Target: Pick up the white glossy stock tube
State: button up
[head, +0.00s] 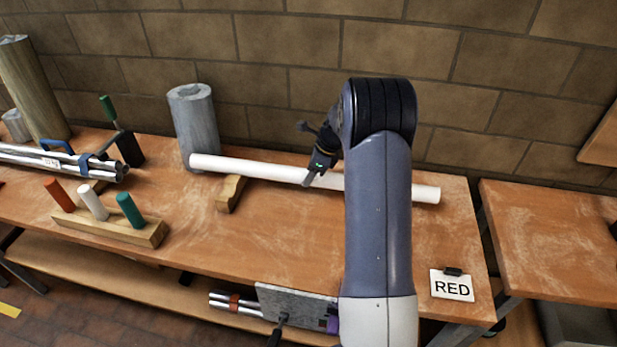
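The long white glossy tube (258,169) lies across the back of the wooden workbench (270,240). Its left part lies over a small wooden block (231,193), and its left end is beside a grey cylinder. My gripper (312,178) is at the tube's middle, with a finger overlapping the tube in the picture. I cannot tell whether it touches the tube or is above it, or whether its fingers are open or shut. My arm hides part of the tube right of the gripper; its right end shows beyond the arm.
A grey cylinder (195,128) stands by the brick wall. A wooden rack (110,225) holds orange, white and green pegs. A bundle of metal tubes (75,163) lies at left. The bench front centre is clear.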

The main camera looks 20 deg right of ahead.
jog(key=c, duration=0.8)
jog(key=shift+r, duration=0.1)
